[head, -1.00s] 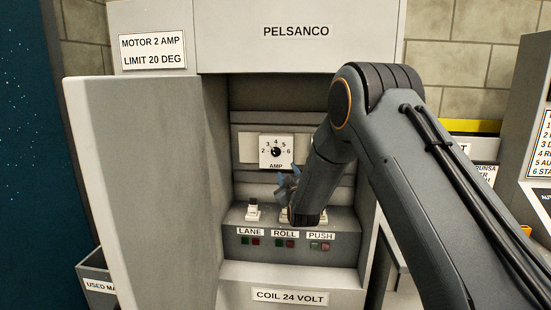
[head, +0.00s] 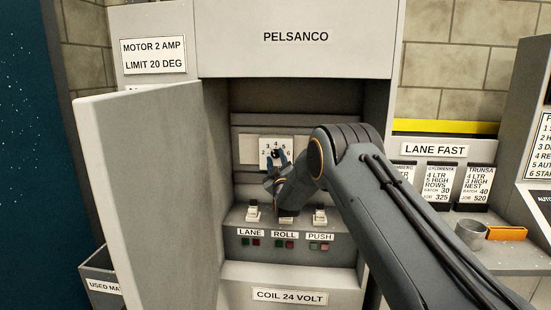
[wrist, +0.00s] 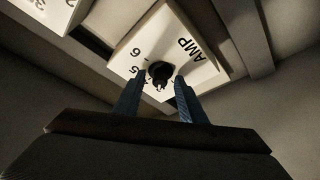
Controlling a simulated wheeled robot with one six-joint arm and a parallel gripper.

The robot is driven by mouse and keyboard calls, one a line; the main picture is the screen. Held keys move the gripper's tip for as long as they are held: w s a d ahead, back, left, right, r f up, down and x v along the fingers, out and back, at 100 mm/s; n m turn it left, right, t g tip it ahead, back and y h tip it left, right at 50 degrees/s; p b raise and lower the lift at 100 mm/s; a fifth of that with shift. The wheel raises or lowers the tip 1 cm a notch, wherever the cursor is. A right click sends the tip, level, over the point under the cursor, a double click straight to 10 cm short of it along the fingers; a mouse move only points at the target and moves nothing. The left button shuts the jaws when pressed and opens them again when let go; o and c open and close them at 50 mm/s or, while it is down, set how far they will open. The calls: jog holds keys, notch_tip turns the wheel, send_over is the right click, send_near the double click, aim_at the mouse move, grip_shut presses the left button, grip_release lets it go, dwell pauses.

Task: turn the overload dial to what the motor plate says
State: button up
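The overload dial (wrist: 160,72) is a black knob on a white plate marked AMP, with numbers 2 to 6 around it in the head view (head: 275,152). Its pointer direction is hidden now. The motor plate (head: 153,54) reads MOTOR 2 AMP, LIMIT 20 DEG. My gripper (wrist: 158,90) is open, with its two blue fingers on either side of the knob. I cannot tell whether they touch it. In the head view my gripper (head: 275,164) covers the lower part of the dial plate.
The open cabinet door (head: 150,200) stands at the left. Below the dial is a ledge with switches labelled LANE, ROLL and PUSH (head: 320,215). A COIL 24 VOLT label (head: 290,297) is lower down. A cup (head: 470,235) and orange block (head: 507,233) lie on the right shelf.

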jog(key=shift+w, duration=0.15)
grip_shut()
jog(key=shift+n+b, duration=0.3)
jog(key=shift+n, duration=0.1)
jog(key=n+g+b, duration=0.1)
jog(key=n, duration=0.1)
jog(key=n+y+b, duration=0.1)
jog(key=n+b, duration=0.1)
jog(key=n, duration=0.1)
jog(key=shift+d+g, duration=0.1)
jog(key=shift+g, duration=0.3)
jog(key=shift+r+n+g+y+b, duration=0.15)
jog(key=shift+n+g+b, duration=0.15)
jog(key=shift+n+b, duration=0.4)
jog(key=shift+r+n+g+y+b, duration=0.15)
jog(key=shift+n+g+b, duration=0.2)
jog(key=shift+n, duration=0.55)
jog(key=shift+f, duration=0.1)
